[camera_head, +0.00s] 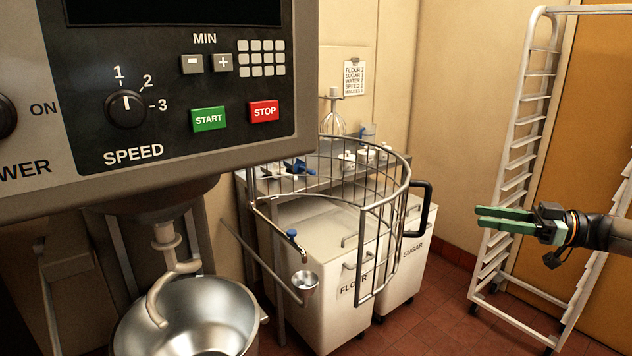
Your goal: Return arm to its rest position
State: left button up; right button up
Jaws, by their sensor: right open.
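My right gripper (492,218) comes in from the right edge. Its two green fingers are slightly apart, with nothing between them. It hangs in the air in front of the white rack and touches nothing that I can see. My left gripper is not in this view. A mixer panel (180,80) with a speed dial (126,108), a green START button (209,119) and a red STOP button (264,111) fills the upper left. Below it, a curved hook (158,300) hangs into a steel bowl (225,310), whose visible inside looks empty.
A wire bowl guard (385,240) with a black handle (426,205) stands swung out beside the bowl. Behind it are white FLOUR (325,315) and SUGAR (412,270) bins and a small table. The white rack (512,140) stands at right. Red floor (440,315) is clear between bins and rack.

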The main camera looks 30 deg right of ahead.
jog(key=w+a+f+m+h, duration=0.1)
jog(key=a+f, duration=0.5)
jog(key=f, duration=0.4)
jog(key=w+a+f+m+h, duration=0.1)
jog(key=a+f, duration=0.4)
jog(key=f, duration=0.4)
jog(key=w+a+f+m+h, duration=0.1)
jog(key=a+f, duration=0.5)
jog(key=f, duration=0.4)
jog(key=s+a+f+m+g+h, duration=0.1)
jog(key=s+a+f, duration=0.3)
jog(key=a, duration=0.4)
jog(key=s+a+f+m+g+h, duration=0.1)
jog(key=s+a+f+h, duration=0.2)
jog(key=s+a+f, duration=0.2)
jog(key=s+a+f+m+g+h, duration=0.1)
jog(key=s+a+f, duration=0.4)
jog(key=a, duration=0.6)
jog(key=shift+f+g+h, duration=0.5)
jog(key=shift+f+h, duration=0.2)
jog(key=shift+h, duration=0.1)
